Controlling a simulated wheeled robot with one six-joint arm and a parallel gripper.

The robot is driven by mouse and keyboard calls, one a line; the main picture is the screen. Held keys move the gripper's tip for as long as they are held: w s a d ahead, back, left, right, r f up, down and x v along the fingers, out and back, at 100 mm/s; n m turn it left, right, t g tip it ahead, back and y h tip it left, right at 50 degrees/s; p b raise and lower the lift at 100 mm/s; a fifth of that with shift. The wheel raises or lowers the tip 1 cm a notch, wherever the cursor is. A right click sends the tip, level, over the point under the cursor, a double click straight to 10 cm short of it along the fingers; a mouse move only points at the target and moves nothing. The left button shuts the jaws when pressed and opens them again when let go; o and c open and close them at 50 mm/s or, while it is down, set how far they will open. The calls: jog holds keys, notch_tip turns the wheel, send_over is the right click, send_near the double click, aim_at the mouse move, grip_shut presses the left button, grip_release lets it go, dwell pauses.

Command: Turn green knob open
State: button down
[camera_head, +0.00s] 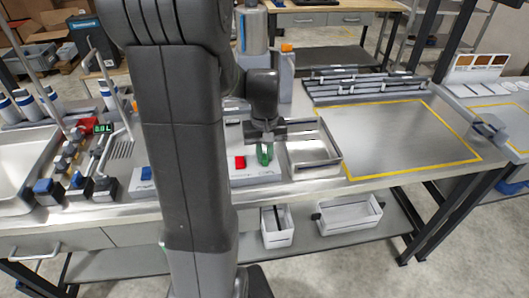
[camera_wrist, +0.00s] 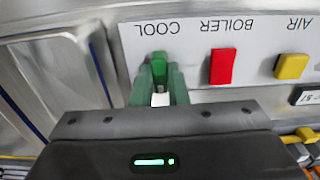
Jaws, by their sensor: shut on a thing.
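The green knob (camera_wrist: 158,66) sits on a pale panel (camera_wrist: 205,48) beside the label COOL, which appears upside down in the wrist view. My gripper (camera_wrist: 159,88) has green fingers, one on each side of the knob, and is shut on it. A bright gap shows between the fingers below the knob. In the head view my gripper (camera_head: 264,155) is over the right end of the panel; the knob cannot be told apart from the green fingers there.
A red knob (camera_wrist: 223,66) labelled BOILER and a yellow knob (camera_wrist: 291,66) labelled AIR stand on the same panel. The yellow-outlined worktop area (camera_head: 400,135) is clear.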

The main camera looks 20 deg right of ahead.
aim_at(264, 155)
jog(key=shift+r, duration=0.1)
jog(key=c, duration=1.4)
grip_release()
jog(key=shift+c, duration=0.2)
notch_tip(264, 155, up, 14)
notch_tip(264, 155, down, 14)
jog(key=shift+f, duration=0.1)
